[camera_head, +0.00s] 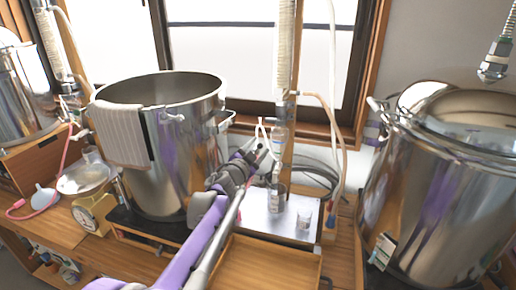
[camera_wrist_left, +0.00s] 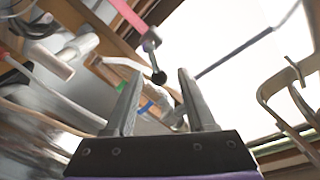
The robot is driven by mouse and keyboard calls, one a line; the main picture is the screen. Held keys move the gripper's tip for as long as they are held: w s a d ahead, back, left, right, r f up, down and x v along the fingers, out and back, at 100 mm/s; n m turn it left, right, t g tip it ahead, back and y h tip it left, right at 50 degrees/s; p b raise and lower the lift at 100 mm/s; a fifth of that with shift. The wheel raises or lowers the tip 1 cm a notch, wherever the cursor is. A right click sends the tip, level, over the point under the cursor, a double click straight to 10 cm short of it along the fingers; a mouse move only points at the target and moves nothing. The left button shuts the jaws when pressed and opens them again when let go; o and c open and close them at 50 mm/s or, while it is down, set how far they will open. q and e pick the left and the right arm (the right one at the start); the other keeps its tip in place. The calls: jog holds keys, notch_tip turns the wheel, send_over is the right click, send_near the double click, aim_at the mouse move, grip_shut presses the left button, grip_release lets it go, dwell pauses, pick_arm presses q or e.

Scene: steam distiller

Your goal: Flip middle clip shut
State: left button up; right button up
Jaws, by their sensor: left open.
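My left gripper (camera_head: 262,150) reaches in from the lower left in the head view. Its tips are near the glass column (camera_head: 279,140) and thin tubes by the window. In the left wrist view its two fingers (camera_wrist_left: 160,76) stand apart with nothing gripped between them. A small grey fitting with a dark round end (camera_wrist_left: 157,77), below a pink tube (camera_wrist_left: 120,10), shows between the fingertips. Small blue and green parts (camera_wrist_left: 147,106) show behind the fingers. I cannot tell which part is the middle clip, or whether it is open or shut. My right gripper is out of view.
A large steel pot (camera_head: 170,170) with a cloth (camera_head: 122,135) stands left of my arm. Another steel vessel (camera_head: 430,190) stands at the right. A wooden tray (camera_head: 265,265) lies in front.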

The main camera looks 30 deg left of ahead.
pick_arm(q)
grip_shut()
dwell(0.3)
jog(key=m, duration=0.1)
jog(key=d+m, duration=0.1)
jog(key=m, duration=0.1)
jog(key=shift+w+f+m+g, duration=0.1)
jog(key=shift+f+m+g, duration=0.2)
jog(key=shift+f, duration=0.1)
grip_release()
